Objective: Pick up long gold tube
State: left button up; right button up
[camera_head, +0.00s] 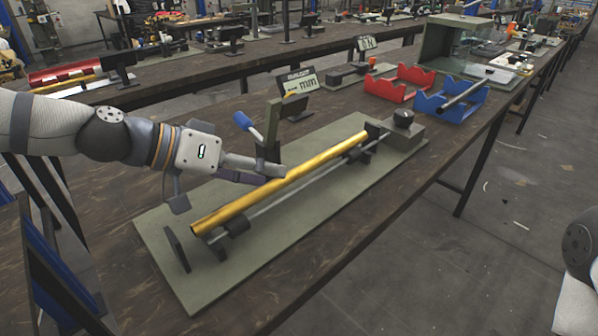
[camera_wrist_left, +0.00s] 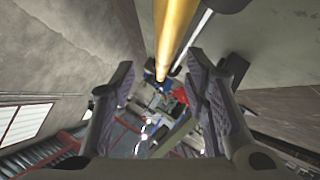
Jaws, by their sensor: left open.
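The long gold tube (camera_head: 282,182) lies along a fixture on a grey-green base plate (camera_head: 186,268), on the dark workbench. It runs from front left to back right, beside a thinner grey rod. My left gripper (camera_head: 284,174) is at the tube's left side near its middle, with its fingers pointing at it. In the left wrist view the gripper (camera_wrist_left: 160,95) is open and empty. The tube (camera_wrist_left: 172,35) shows there beyond and above the gap between the fingers. Whether a finger touches the tube I cannot tell. The right gripper is out of view.
A press with a blue-handled lever (camera_head: 248,126) stands just behind the gripper. A red holder (camera_head: 400,84) and a blue holder (camera_head: 450,106) with a dark tube stand farther back. A label stand (camera_head: 298,84) is behind the plate. The bench's front strip is bare.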

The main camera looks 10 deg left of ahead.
aim_at(297, 174)
pick_arm(q)
jog(key=x, duration=0.1)
jog(key=b+x, duration=0.1)
jog(key=x, duration=0.2)
jog(key=shift+w+a+f, duration=0.1)
jog(key=shift+w+f, duration=0.1)
jog(key=shift+w, duration=0.35)
jog(key=shift+w+d, duration=0.2)
jog(key=shift+d, duration=0.05)
jog(key=shift+r, duration=0.2)
grip_shut()
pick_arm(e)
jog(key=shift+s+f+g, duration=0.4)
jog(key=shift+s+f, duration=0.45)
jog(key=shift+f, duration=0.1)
